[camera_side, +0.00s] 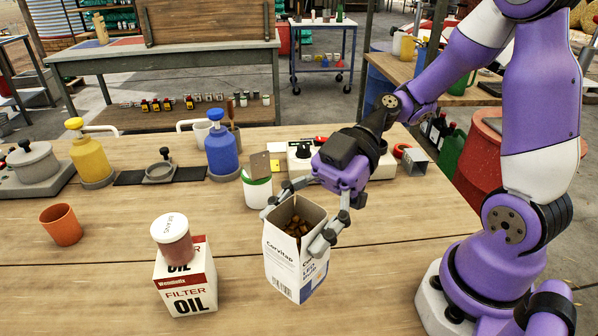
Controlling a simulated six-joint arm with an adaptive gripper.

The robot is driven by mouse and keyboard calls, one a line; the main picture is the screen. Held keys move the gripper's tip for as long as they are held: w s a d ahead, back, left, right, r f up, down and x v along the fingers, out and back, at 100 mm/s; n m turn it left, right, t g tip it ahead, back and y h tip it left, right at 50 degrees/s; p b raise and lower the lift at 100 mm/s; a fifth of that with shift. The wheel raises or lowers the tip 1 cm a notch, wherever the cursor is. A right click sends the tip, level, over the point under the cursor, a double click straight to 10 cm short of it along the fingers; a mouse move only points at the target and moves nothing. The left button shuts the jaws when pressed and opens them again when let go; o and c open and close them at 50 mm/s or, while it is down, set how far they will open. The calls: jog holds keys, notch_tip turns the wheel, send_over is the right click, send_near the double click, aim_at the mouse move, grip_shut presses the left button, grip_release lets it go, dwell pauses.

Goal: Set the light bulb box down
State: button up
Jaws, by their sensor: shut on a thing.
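The light bulb box (283,262) is white and blue with "LED" lettering. Its top is open, and small brown pieces show inside. My gripper (294,229) is shut on the box, with one finger on its left side and the other on its right, near the top rim. The box leans a little and is over the front middle of the wooden table (370,290). I cannot tell whether its bottom touches the table.
Left of the box, an oil filter box (186,285) carries a pink-brown lidded jar (172,241). A terracotta cup (61,225) stands farther left. Behind are a white pot (257,190), a blue bottle (221,152) and a yellow bottle (90,160). Table right of the box is clear.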

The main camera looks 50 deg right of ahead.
aim_at(297, 251)
jog(key=f, duration=0.7)
jog(key=shift+s+a+f, duration=0.1)
jog(key=shift+s+f, duration=0.15)
jog(key=shift+f, duration=0.05)
jog(key=shift+f, duration=0.1)
jog(key=o, duration=1.1)
